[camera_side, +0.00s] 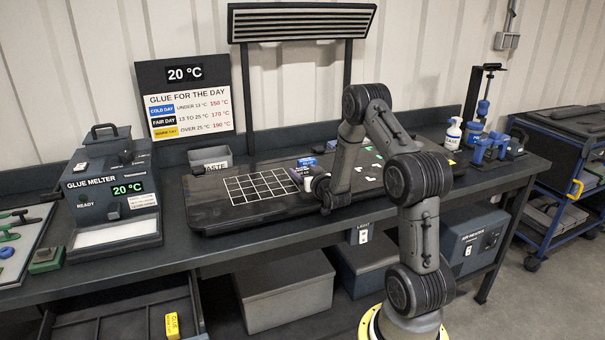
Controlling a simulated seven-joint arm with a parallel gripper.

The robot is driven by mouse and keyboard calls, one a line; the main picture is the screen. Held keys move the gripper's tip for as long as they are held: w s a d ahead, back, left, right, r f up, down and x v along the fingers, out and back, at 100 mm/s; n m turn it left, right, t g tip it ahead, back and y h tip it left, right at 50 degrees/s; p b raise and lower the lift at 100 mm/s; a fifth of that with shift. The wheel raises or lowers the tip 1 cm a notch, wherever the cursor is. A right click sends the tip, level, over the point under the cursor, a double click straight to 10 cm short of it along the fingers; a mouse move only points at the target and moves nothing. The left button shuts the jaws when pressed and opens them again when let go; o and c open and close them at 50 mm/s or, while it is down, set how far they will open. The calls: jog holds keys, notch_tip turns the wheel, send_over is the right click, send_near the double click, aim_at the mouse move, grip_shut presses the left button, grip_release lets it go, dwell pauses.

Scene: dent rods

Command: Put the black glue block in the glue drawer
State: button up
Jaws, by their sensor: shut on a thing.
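My gripper (324,196) is low over the dark work mat, right of its white grid. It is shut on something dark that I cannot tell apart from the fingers. I cannot make out the black glue block as a separate thing. An open drawer (120,322) under the bench at the lower left holds a yellow block (180,315) with a "GLUE" label. The picture's lower edge cuts the drawer off. A blue labelled block (307,162) lies on the mat just behind my gripper, with a small purple item (298,173) beside it.
A glue sign (187,97) and a waste bin (211,159) stand behind. Small white pieces (365,168) lie on the mat's right part. Bottles and blue tools (490,147) stand at the right.

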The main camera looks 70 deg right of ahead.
jog(key=shift+s+a+r, duration=0.35)
jog(key=shift+s+r, duration=0.05)
jog(key=shift+r, duration=0.25)
jog(key=s+a+r, duration=0.7)
jog(key=s+a, duration=0.2)
jog(key=w+a+f+n+t+y, duration=0.1)
jog(key=w+a+n+y, duration=0.15)
jog(key=w+a, duration=0.6)
jog(key=w+a+f+n+t+y, duration=0.2)
jog(key=w+a+y, duration=0.1)
jog(key=a, duration=1)
jog(key=w+a+f+n+t+y, duration=0.1)
jog(key=w+a+n+y, duration=0.1)
jog(key=w+a, duration=0.65)
jog(key=s+f+n+y, duration=0.1)
jog(key=s+f+y, duration=0.1)
jog(key=s+f, duration=0.2)
jog(key=s+a+f+n+y, duration=0.1)
jog(key=s+f+y, duration=0.1)
jog(key=s+f, duration=0.3)
jog(key=shift+f+t, duration=0.4)
jog(key=shift+f, duration=1.85)
